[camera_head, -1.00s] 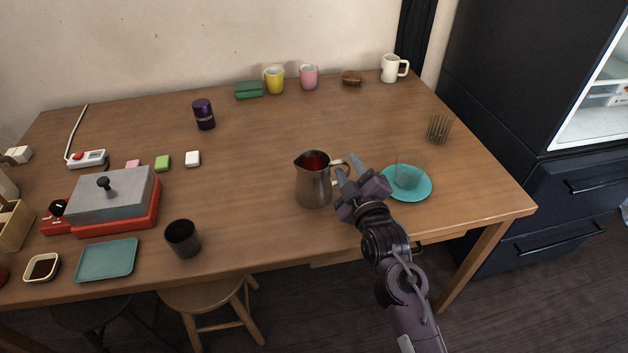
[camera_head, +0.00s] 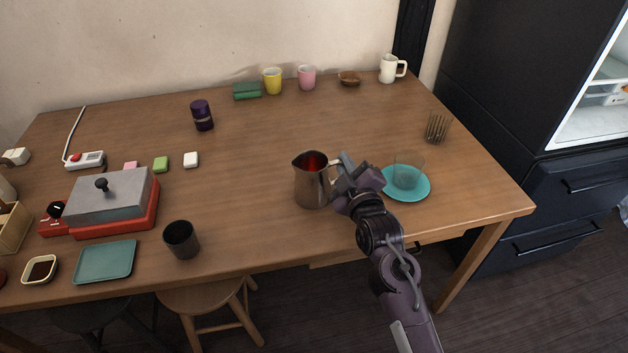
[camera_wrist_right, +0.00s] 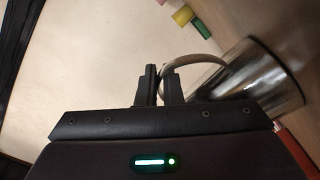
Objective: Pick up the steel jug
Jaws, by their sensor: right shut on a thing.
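The steel jug (camera_head: 311,184) stands upright on the wooden table, right of the middle, with a red inside showing at its mouth. Its handle faces right, toward my right gripper (camera_head: 343,172). In the right wrist view the jug (camera_wrist_right: 262,82) lies sideways in the picture, and its curved handle passes between the two fingers of my right gripper (camera_wrist_right: 160,82). The fingers are shut on the handle. In the head view the gripper hides most of the handle. My left gripper is in neither view.
A turquoise saucer (camera_head: 421,192) with a clear glass (camera_head: 408,168) stands close right of my gripper. A dark cup (camera_head: 181,240) stands front left of the jug. A red hotplate with a grey lid (camera_head: 108,196) is at the left. The table behind the jug is clear.

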